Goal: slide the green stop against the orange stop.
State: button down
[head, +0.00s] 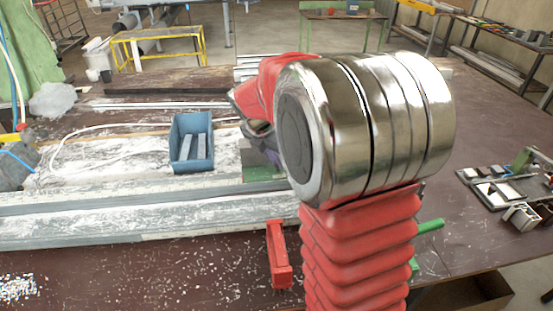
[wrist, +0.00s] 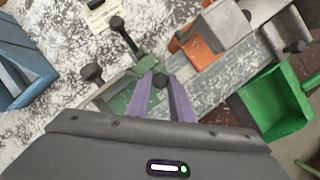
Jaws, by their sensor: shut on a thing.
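The green stop (wrist: 120,98) sits on the grey profile rail in the wrist view, with black knobs on it. My gripper (wrist: 162,92) has its purple fingers closed around one upright black knob (wrist: 160,80) of this stop. The orange stop (wrist: 198,53) is further along the rail, up and to the right, beside a grey block. A gap shows between the two stops. In the head view part of the green stop (head: 257,174) shows left of my arm, which hides the orange stop and most of my gripper.
A blue bin (head: 191,143) with grey strips stands left of my gripper; its edge shows in the wrist view (wrist: 22,65). White chips litter the bench.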

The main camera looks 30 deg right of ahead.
jog(key=shift+s+d, duration=0.3)
jog(key=shift+d, duration=0.45)
jog(key=shift+s+d, duration=0.25)
jog(key=shift+d, duration=0.5)
jog(key=shift+s+d, duration=0.3)
jog(key=shift+d, duration=0.45)
jog(key=c, duration=1.9)
grip_release()
jog(key=shift+o, duration=0.2)
jog(key=shift+r, duration=0.1)
jog(key=v, duration=1.3)
jog(key=shift+r, duration=0.3)
jog(key=shift+a, duration=0.15)
